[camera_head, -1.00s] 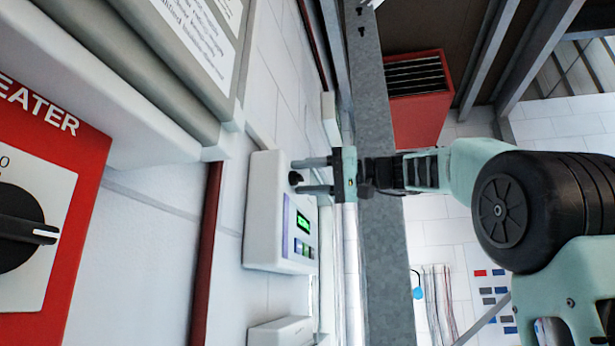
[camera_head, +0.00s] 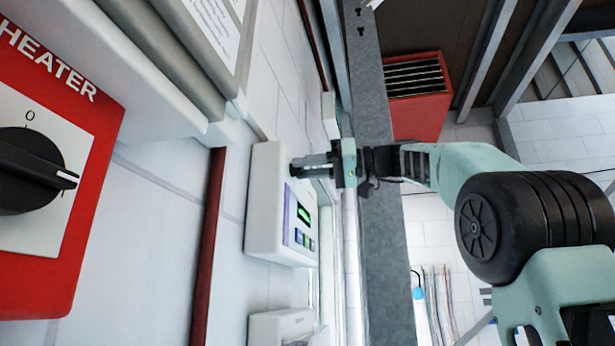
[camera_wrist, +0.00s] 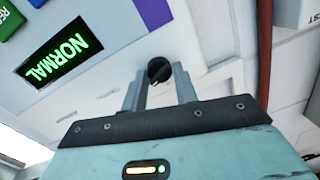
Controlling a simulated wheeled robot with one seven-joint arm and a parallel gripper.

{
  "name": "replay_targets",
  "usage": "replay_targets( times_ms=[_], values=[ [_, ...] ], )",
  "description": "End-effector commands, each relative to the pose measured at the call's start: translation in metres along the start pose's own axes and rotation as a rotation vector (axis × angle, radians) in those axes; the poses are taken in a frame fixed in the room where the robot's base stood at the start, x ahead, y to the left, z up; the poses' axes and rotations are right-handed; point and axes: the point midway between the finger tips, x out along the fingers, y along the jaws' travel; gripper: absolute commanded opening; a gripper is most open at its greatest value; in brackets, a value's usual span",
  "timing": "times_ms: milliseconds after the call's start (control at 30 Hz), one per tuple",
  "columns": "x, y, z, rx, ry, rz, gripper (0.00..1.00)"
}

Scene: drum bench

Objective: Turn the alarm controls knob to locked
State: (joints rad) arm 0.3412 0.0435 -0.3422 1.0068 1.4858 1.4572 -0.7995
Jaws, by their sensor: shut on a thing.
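The alarm controls box (camera_head: 262,215) is a white panel on the tiled wall, left of my gripper in the head view. It bears a green-lit display (camera_head: 303,215), which reads "NORMAL" in the wrist view (camera_wrist: 58,58). Its small black knob (camera_wrist: 159,69) sits between my fingers in the wrist view. In the head view the knob (camera_head: 296,164) is mostly hidden by the fingers. My gripper (camera_head: 308,166) is shut on the knob, its fingers pointing at the panel face. The fingers hide the knob's sides, and I cannot read its pointer position.
A red heater panel (camera_head: 85,135) with a large black rotary switch (camera_head: 30,172) is at the left. Grey conduits (camera_head: 170,70) run above it. A metal post (camera_head: 385,240) stands beside the panel. A red louvred box (camera_head: 415,95) hangs behind my arm.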

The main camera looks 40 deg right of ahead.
Motion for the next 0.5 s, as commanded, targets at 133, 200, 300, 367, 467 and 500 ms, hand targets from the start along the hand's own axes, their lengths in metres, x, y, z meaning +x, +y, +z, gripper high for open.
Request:
replay_targets(
  times_ms=[133, 200, 300, 367, 467, 500],
  values=[
    [-0.0002, 0.0016, 0.0021, -0.142, -0.009, 0.011, 0.06],
    [-0.0004, 0.0010, 0.0015, -0.209, -0.013, 0.014, 0.06],
    [-0.0002, 0.0009, 0.0013, -0.303, -0.021, 0.018, 0.06],
    [-0.0004, 0.0006, 0.0010, -0.359, -0.025, 0.021, 0.06],
    [-0.0004, -0.0003, 0.0004, -0.454, -0.031, 0.026, 0.06],
    [-0.0002, -0.0004, 0.0003, -0.492, -0.034, 0.027, 0.06]
  ],
)
